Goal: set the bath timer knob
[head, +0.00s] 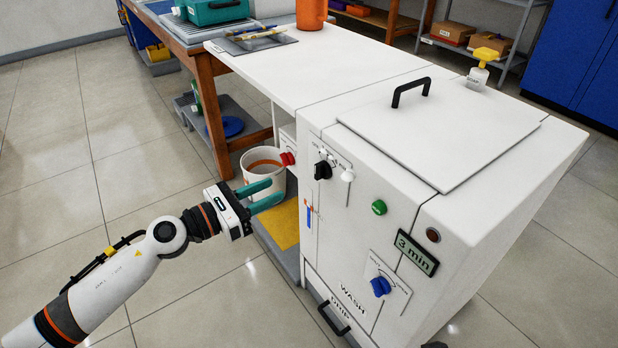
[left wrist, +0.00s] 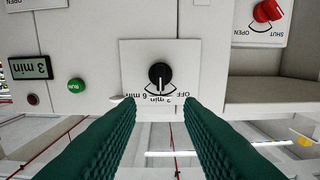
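The bath timer knob (head: 322,170) is black and sits on the upper left of the white machine's front. In the left wrist view, which is upside down, the knob (left wrist: 160,75) shows on a white plate marked OFF, 3 min and 6 min. Its white line points down in that picture, close to the 3 min mark. My left gripper (head: 268,195) is open and empty, in front of the machine and apart from the knob. Its green fingers (left wrist: 160,125) frame the space below the knob in the wrist view. My right gripper is not in view.
A "3 min" sign (head: 416,253), a green RUN button (head: 379,207) and a blue knob (head: 380,286) are on the front. A red OPEN/SHUT valve (head: 287,158) is left of the timer. A white bucket (head: 263,170) stands below it. The floor at left is clear.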

